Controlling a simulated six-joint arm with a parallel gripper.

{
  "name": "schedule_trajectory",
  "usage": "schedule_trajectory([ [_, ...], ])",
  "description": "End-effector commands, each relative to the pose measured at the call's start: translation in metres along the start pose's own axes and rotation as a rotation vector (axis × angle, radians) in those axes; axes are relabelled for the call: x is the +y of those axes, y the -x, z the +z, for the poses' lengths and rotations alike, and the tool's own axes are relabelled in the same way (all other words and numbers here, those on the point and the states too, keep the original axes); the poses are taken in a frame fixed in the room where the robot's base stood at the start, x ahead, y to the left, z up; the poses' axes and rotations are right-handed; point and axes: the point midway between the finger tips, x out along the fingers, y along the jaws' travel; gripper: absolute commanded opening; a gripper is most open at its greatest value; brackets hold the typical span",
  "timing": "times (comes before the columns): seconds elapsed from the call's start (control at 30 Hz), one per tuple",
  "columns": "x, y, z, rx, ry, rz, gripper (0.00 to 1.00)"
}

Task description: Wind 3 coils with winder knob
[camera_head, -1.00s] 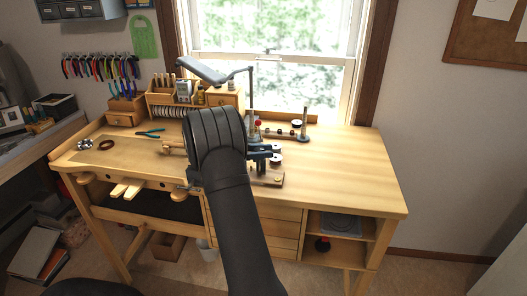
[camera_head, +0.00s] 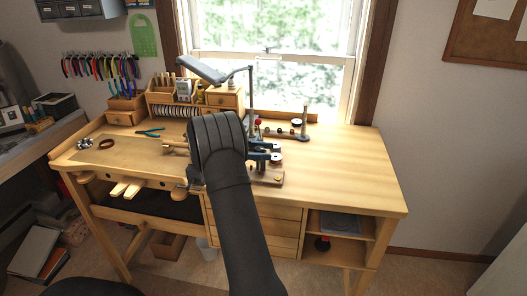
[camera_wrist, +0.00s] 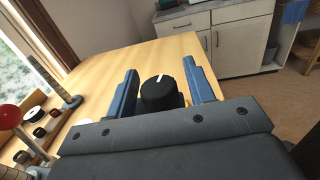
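The winder knob (camera_wrist: 158,92), black and round with a white pointer mark, shows in the wrist view between the two blue fingers of my gripper (camera_wrist: 160,78). Narrow gaps seem to show beside it, and the fingers look open around it. In the head view my gripper (camera_head: 267,150) is over the winder's wooden base (camera_head: 270,179) on the bench. My wrist hides much of the winder there. A coil cannot be made out.
The wooden bench (camera_head: 345,175) is clear on its right. A spool stand with an upright post (camera_head: 305,122) is behind the winder. A red-topped part (camera_wrist: 10,117) is close at left in the wrist view. A lamp (camera_head: 205,70) overhangs the bench; pliers (camera_head: 150,132) lie left.

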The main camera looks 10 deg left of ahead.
Motion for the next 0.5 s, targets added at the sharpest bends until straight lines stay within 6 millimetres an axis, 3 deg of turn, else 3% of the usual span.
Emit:
schedule_trajectory([
  [0.33, 0.000, 0.000, 0.003, 0.000, -0.001, 0.000, 0.52],
  [0.5, 0.000, 0.000, 0.024, 0.001, -0.004, 0.001, 0.52],
])
